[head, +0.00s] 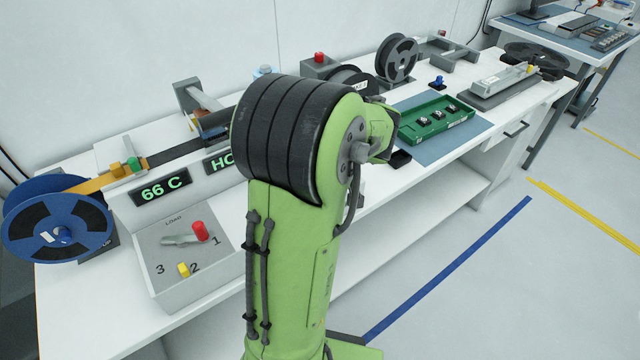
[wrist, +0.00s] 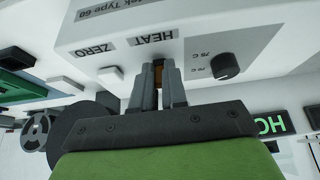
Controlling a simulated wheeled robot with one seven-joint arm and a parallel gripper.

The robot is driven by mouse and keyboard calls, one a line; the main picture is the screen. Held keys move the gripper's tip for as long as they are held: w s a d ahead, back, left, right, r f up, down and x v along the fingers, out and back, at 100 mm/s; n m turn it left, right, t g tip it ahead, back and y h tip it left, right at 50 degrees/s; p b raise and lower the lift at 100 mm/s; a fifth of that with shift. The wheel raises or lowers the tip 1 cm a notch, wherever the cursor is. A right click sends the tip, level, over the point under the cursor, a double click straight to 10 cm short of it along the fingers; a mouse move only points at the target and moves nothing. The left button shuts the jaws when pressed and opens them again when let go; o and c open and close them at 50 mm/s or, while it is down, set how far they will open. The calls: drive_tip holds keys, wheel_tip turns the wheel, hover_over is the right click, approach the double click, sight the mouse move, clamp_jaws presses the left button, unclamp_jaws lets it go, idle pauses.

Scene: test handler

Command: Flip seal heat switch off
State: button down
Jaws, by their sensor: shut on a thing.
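In the wrist view, my gripper (wrist: 159,76) is against the front of a light grey box (wrist: 195,25). Its two grey fingers are shut on a small brownish switch (wrist: 158,72) next to the HEAT label (wrist: 154,38). The fingers cover most of the switch, so which way it is tipped cannot be told. A ZERO label (wrist: 95,50) and a black knob (wrist: 225,66) marked in degrees C sit on the same face. In the head view, my green arm hides the gripper and the switch.
On the bench, a control box (head: 185,250) with a red knob (head: 200,232) and a blue reel (head: 60,220) stand at left. A 66 C display (head: 161,190) is above the box. A green tray (head: 436,120) lies right of my arm. Floor at right is clear.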

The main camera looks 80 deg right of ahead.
idle(0.4)
drive_tip(key=c, duration=1.2)
unclamp_jaws()
drive_tip(key=shift+o, duration=0.2)
drive_tip(key=p+v, duration=0.4)
drive_tip(key=v, duration=1.1)
drive_tip(key=shift+s+a+r, duration=0.2)
drive_tip(key=shift+a+r, duration=0.05)
drive_tip(key=shift+r, duration=0.05)
